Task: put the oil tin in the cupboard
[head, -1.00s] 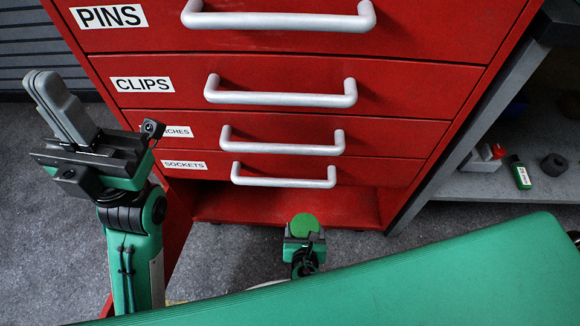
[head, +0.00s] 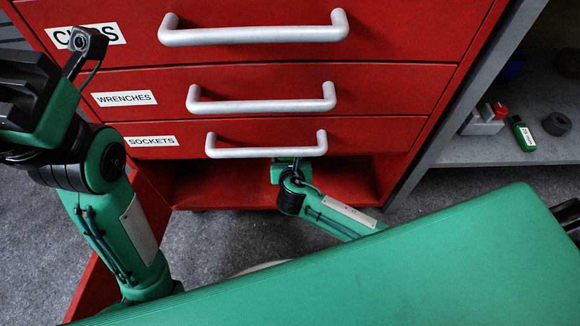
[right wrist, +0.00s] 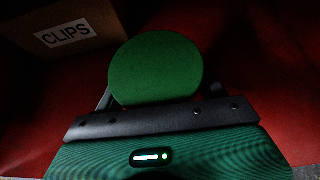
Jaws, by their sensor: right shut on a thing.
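The oil tin shows in the right wrist view as a round green top (right wrist: 155,65); its sides and label are hidden. My right gripper (right wrist: 158,93) is shut on it, with a grey finger at each side. The cupboard is the open bottom compartment (head: 345,178) of the red cabinet, under the drawers. In the head view my right arm reaches into it, and the drawers and the SOCKETS handle hide the gripper's fingers and the tin. The tin is over the red floor inside. My left gripper (head: 28,95) is at the upper left; its fingertips do not show.
A box labelled CLIPS (right wrist: 62,32) stands inside at the upper left of the wrist view. A red panel (head: 95,288), seemingly an open door, extends at lower left. A grey shelf (head: 480,152) at right holds a small green bottle (head: 523,133) and a dark ring (head: 556,124).

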